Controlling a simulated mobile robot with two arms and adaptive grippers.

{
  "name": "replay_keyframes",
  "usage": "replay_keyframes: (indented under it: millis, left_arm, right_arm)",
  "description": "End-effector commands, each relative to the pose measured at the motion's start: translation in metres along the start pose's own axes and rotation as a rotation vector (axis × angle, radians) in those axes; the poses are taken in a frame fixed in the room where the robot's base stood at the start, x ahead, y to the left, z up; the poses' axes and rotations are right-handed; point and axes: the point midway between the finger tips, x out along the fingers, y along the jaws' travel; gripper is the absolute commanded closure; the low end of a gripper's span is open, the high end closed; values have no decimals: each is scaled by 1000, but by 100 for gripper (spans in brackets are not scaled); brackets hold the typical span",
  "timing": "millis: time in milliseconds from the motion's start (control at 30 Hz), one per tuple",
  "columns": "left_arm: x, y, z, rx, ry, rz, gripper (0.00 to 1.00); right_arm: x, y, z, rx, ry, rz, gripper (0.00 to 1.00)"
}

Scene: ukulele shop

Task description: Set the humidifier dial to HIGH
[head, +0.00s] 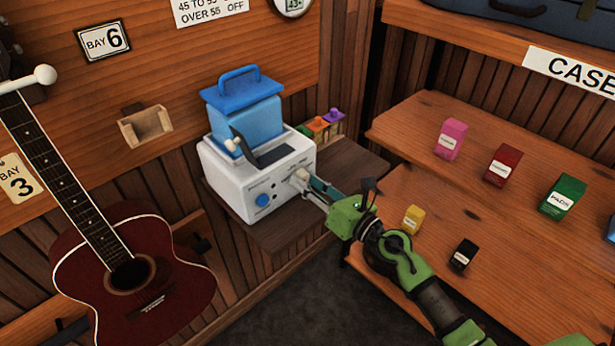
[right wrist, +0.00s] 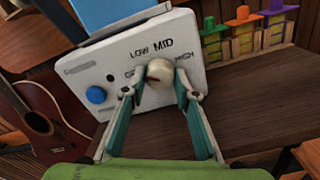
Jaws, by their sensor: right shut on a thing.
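The humidifier (head: 232,178) is a white box with a blue tank (head: 247,122) on top, standing on a small wooden shelf. Its dial (right wrist: 160,71) is a pale knob on the front panel (right wrist: 190,52), with LOW, MID and HIGH printed around it and another label partly hidden at its left. A dark mark shows on the knob's lower left; I cannot tell its exact setting. My right gripper (right wrist: 157,80) is shut on the dial, fingers at either side; in the head view it (head: 303,184) reaches in from the right. My left gripper is not in view.
A blue button (right wrist: 96,94) sits left of the dial. A red guitar (head: 165,285) hangs at left. The wooden shelf (head: 480,230) at right bears several small boxes close to my right arm.

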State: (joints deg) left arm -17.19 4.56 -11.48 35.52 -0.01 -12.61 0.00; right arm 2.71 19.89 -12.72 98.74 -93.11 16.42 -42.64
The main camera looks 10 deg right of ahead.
Motion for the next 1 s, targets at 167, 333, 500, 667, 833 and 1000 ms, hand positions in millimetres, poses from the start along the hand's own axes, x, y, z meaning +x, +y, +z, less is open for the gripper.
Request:
replay_keyframes:
  millis: [167,333,500,667,833,1000]
  left_arm:
    - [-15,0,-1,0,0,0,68]
    - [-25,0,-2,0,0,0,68]
    - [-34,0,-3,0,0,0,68]
    - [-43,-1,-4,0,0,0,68]
    - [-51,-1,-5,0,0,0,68]
    - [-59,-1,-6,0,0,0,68]
  right_arm:
    - [0,1,3,171,-1,-2,94]
    - [0,2,3,333,0,-2,94]
    - [0,2,3,494,-1,-2,94]
    - [0,2,3,646,-1,-2,94]
    - [0,2,3,807,0,-1,94]
    - [0,2,4,968,-1,-1,94]
